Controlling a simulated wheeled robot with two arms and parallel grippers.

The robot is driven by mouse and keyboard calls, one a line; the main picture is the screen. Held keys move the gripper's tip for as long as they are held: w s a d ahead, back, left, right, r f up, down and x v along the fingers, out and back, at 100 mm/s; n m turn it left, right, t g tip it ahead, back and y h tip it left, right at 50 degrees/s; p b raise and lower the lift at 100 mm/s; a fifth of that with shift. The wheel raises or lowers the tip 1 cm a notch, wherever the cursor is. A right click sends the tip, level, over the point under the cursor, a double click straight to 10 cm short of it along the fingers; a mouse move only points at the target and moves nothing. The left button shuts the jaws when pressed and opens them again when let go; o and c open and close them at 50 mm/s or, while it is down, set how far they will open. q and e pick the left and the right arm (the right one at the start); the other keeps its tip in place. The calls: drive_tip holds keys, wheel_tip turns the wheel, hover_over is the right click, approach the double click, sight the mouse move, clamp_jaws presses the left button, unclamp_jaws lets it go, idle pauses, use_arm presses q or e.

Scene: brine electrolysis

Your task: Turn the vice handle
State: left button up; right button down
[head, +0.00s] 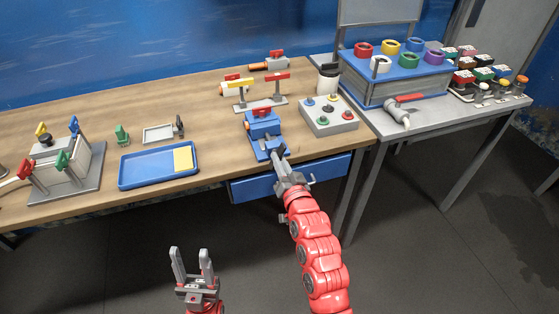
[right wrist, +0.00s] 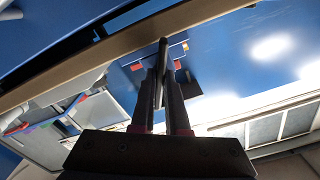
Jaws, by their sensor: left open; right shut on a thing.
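My right gripper (head: 281,163) is at the front of the vice, just off the bench edge, and hides most of the handle. In the right wrist view its two fingers are shut on a thin dark bar, the vice handle (right wrist: 161,62). My left gripper (head: 192,266) is open and empty, fingers pointing up, low in front of the bench and well away from the vice.
A blue tray (head: 160,181) with a yellow block lies left of the vice on the workbench (head: 225,170). A grey button box (head: 329,128) stands close to its right. A blue drawer (head: 250,188) is below the bench edge. The floor in front is clear.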

drive_tip(key=shift+n, duration=0.4)
drive_tip(key=shift+a+f+n+b, duration=0.1)
drive_tip(key=shift+n+b, duration=2.6)
drive_tip(key=shift+n, duration=6.3)
drive_tip(key=c, duration=0.9)
unclamp_jaws()
drive_tip(key=shift+s, duration=0.15)
